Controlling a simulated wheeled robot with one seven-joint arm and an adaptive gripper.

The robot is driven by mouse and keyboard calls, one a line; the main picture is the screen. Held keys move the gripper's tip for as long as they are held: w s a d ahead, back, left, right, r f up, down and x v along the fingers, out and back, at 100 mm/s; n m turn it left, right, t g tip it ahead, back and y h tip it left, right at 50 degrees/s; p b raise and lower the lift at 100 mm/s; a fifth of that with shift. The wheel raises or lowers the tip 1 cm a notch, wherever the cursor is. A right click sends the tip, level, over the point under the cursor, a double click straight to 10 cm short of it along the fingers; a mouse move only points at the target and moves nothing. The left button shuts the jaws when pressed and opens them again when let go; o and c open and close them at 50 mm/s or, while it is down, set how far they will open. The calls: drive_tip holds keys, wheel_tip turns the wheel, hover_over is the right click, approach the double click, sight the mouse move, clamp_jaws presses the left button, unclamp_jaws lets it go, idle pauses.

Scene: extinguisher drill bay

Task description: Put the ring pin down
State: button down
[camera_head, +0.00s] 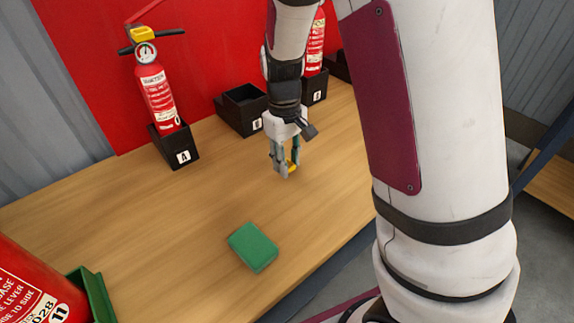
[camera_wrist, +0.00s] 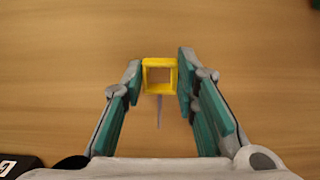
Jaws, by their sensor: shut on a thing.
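The ring pin (camera_wrist: 160,91) shows in the wrist view as a square yellow ring with a thin grey pin pointing back toward my gripper. My gripper (camera_wrist: 160,78) is shut on the yellow ring, with one finger on each side. In the head view my gripper (camera_head: 286,168) points down over the wooden table, and a bit of the yellow ring pin (camera_head: 293,168) shows at the fingertips. The gap between the ring pin and the table is hard to judge.
Red extinguishers stand in black holders A (camera_head: 178,150) and farther right (camera_head: 314,88). An empty black holder (camera_head: 240,108) is between them. A green block (camera_head: 253,247) lies nearer on the table. A large red extinguisher (camera_head: 35,290) is at lower left. The table (camera_head: 120,215) is otherwise mostly clear.

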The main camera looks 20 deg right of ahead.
drive_tip(key=shift+f, duration=0.75)
drive_tip(key=shift+f, duration=0.1)
drive_tip(key=c, duration=1.3)
unclamp_jaws()
drive_tip(key=r+p, duration=0.1)
drive_tip(key=r, duration=0.3)
drive_tip(key=r+p, duration=0.1)
drive_tip(key=r, duration=0.7)
drive_tip(key=shift+w+a+r+p, duration=0.15)
drive_tip(key=shift+w+p, duration=0.2)
drive_tip(key=shift+p, duration=0.05)
